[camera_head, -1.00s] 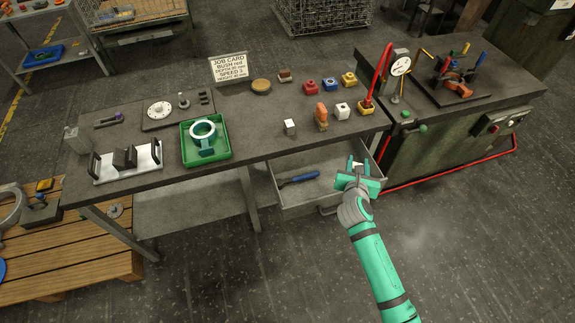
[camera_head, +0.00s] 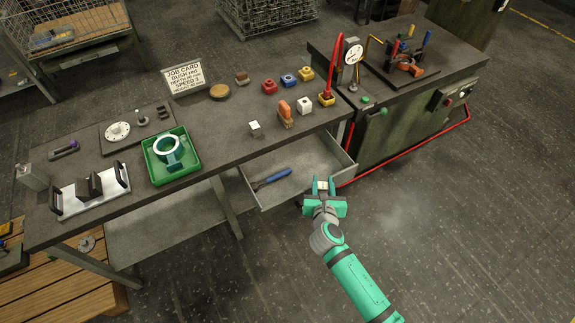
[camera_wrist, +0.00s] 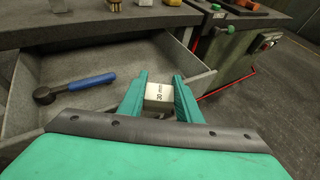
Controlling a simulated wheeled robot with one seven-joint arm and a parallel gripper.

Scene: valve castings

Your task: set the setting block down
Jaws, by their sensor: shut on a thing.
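The setting block (camera_wrist: 158,92), a pale metal block marked "30 mm", is between my gripper's two fingers in the wrist view. My gripper (camera_head: 323,184) is shut on it. In the head view the gripper is in front of the bench, near the right front corner of the open drawer, and the block (camera_head: 322,184) shows only as a small light patch between the fingers. The gripper is apart from the bench top.
The open drawer (camera_head: 325,168) holds a blue-handled tool (camera_head: 273,178). On the bench (camera_head: 205,110) stand a small metal block (camera_head: 255,128), an orange-handled item (camera_head: 285,113), a white block (camera_head: 304,105), coloured blocks and a green tray (camera_head: 194,168). A press bench (camera_head: 395,120) with a dial gauge (camera_head: 353,52) stands right.

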